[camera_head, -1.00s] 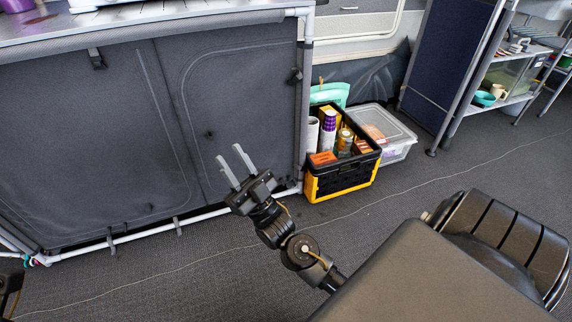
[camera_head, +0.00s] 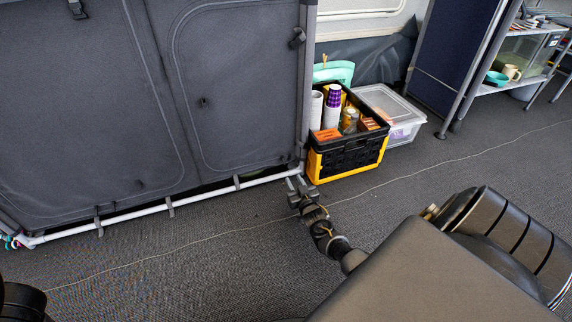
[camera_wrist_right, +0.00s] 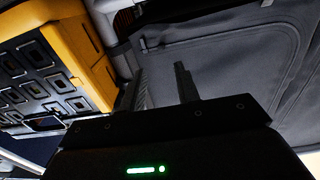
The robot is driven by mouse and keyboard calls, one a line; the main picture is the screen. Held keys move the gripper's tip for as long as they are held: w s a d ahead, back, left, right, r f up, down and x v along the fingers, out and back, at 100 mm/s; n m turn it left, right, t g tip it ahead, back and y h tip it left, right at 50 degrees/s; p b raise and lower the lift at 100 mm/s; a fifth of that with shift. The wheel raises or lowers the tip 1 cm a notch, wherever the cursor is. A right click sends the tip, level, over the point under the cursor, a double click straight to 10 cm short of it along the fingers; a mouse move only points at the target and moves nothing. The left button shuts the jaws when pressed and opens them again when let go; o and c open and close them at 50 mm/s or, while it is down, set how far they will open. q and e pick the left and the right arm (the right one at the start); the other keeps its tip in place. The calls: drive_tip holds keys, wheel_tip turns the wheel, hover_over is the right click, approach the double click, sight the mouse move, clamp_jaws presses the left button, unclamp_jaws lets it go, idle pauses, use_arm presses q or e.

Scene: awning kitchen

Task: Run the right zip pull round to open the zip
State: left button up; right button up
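The grey fabric cupboard (camera_head: 90,110) fills the left of the head view. Its right door panel (camera_head: 240,90) is outlined by a curved zip line and looks closed. A small dark tab (camera_head: 204,102) sits on this panel; I cannot tell whether it is the right zip pull. My right gripper (camera_head: 296,182) is low by the cupboard's bottom right corner, its two fingers apart with nothing seen between them. In the right wrist view, the panel (camera_wrist_right: 235,65) lies beyond a dark finger (camera_wrist_right: 185,82). My left gripper is out of view.
A black and yellow crate (camera_head: 345,160) of bottles and packets stands just right of the gripper; it also shows in the wrist view (camera_wrist_right: 55,65). A clear lidded box (camera_head: 392,112) is behind it. A white rail (camera_head: 150,210) runs along the cupboard's foot.

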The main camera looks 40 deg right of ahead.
sight(285, 164)
drive_tip(key=b+x, duration=0.5)
drive_tip(key=x, duration=0.4)
drive_tip(key=shift+w, duration=0.1)
clamp_jaws()
